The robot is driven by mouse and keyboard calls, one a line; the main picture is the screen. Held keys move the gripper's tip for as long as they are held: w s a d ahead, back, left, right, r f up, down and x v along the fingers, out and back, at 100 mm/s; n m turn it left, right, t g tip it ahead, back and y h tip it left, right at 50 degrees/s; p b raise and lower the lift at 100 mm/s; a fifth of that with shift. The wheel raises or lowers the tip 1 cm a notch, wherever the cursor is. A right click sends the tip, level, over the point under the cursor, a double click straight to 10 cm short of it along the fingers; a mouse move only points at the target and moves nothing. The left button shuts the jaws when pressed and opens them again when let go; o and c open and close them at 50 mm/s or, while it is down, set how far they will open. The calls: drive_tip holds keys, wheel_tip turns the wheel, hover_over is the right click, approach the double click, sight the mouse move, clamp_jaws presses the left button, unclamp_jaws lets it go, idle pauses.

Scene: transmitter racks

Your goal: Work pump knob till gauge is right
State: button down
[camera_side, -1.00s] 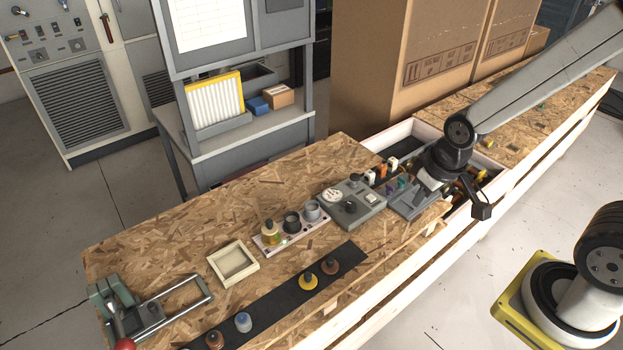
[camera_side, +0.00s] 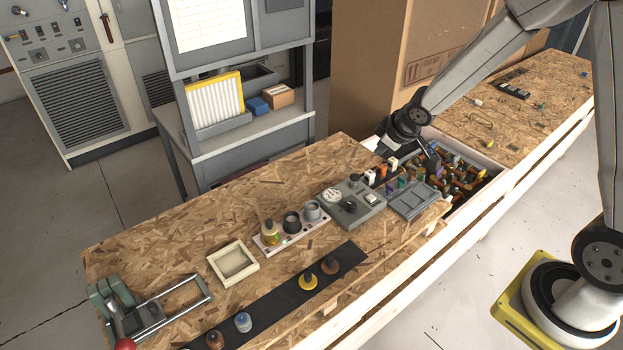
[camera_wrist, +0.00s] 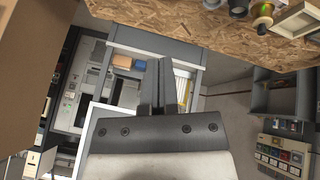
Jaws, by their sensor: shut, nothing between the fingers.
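A grey box (camera_side: 368,213) stands on the chipboard bench in the side view. It carries a round white gauge (camera_side: 332,195), a black knob (camera_side: 350,207) and a pale switch (camera_side: 371,198). A dark round part stands at its back edge. The gauge's reading is too small to tell. My gripper (camera_wrist: 155,70) is shut and empty in the wrist view, with its fingers together. In the side view it is behind and right of the box, at the bench's back edge, apart from the knob; its fingertips are hard to make out there.
A bin (camera_side: 490,160) of mixed parts lies right of the box, with a grey tray (camera_side: 413,200) in front. Small coloured blocks (camera_side: 393,164) stand near my gripper. A cardboard carton (camera_side: 375,75) rises behind. A rack of cups (camera_side: 291,224) is left of the box.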

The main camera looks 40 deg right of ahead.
drive_tip(key=w+d+f+n+t, duration=0.1)
drive_tip(key=w+d+f+n, duration=0.15)
drive_tip(key=w, duration=0.45)
drive_tip(key=n+t+y, duration=0.2)
drive_tip(key=n+y, duration=0.1)
drive_tip(key=n, duration=0.2)
hover_over(358, 177)
wheel_tip(358, 177, down, 6)
drive_tip(key=shift+f, duration=0.2)
drive_tip(key=shift+f, duration=0.2)
drive_tip(key=shift+f, duration=4.2)
